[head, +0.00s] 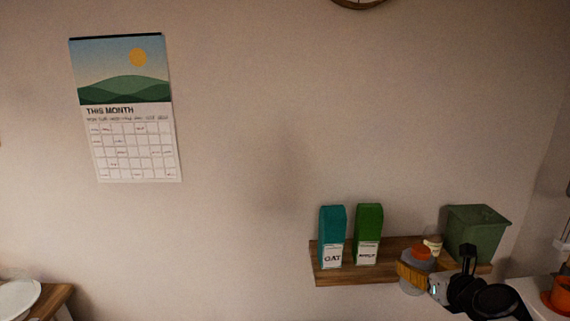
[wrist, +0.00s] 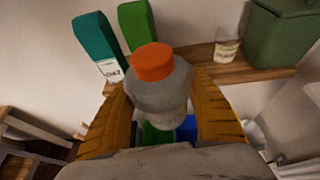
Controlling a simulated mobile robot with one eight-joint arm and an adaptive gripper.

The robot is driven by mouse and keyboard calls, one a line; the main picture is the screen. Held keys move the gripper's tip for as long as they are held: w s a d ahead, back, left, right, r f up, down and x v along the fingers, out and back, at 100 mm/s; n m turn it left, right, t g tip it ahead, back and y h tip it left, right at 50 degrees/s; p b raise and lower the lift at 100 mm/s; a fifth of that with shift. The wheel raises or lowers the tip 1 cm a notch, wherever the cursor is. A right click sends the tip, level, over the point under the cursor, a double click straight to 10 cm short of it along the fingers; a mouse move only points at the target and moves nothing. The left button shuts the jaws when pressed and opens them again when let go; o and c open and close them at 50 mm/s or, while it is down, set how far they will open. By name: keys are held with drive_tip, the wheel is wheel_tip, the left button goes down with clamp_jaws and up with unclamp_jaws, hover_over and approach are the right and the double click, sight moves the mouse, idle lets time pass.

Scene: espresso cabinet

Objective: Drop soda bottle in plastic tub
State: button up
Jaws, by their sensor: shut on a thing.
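The soda bottle is grey with an orange cap (wrist: 153,62); its grey body (wrist: 158,88) stands between the two ribbed yellow-brown fingers of my gripper (wrist: 165,108). My gripper is shut on it. In the head view my gripper (head: 412,275) is at lower right, in front of the wall shelf, and the bottle's orange cap (head: 420,251) shows above the fingers. The lower part of the bottle is hidden in the wrist view. No plastic tub can be clearly made out. Below the bottle, a green patch (wrist: 155,135) and a blue patch (wrist: 187,129) show between the fingers, mostly hidden.
A wooden shelf (head: 330,276) holds a teal carton (head: 332,232), a green carton (head: 369,230), a small jar (head: 433,246) and a lidded green bin (head: 475,238). A plate (head: 16,298) is on a wooden surface at lower left. An orange pot (head: 560,296) is at far right.

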drive_tip(key=s+a+f+n+y+b, duration=0.1)
drive_tip(key=a+f+n+y, duration=0.1)
drive_tip(key=a, duration=1.1)
drive_tip(key=shift+a+f+g+y, duration=0.25)
drive_tip(key=shift+a+g+y, duration=0.05)
drive_tip(key=shift+s+d, duration=0.1)
drive_tip(key=shift+d, duration=0.05)
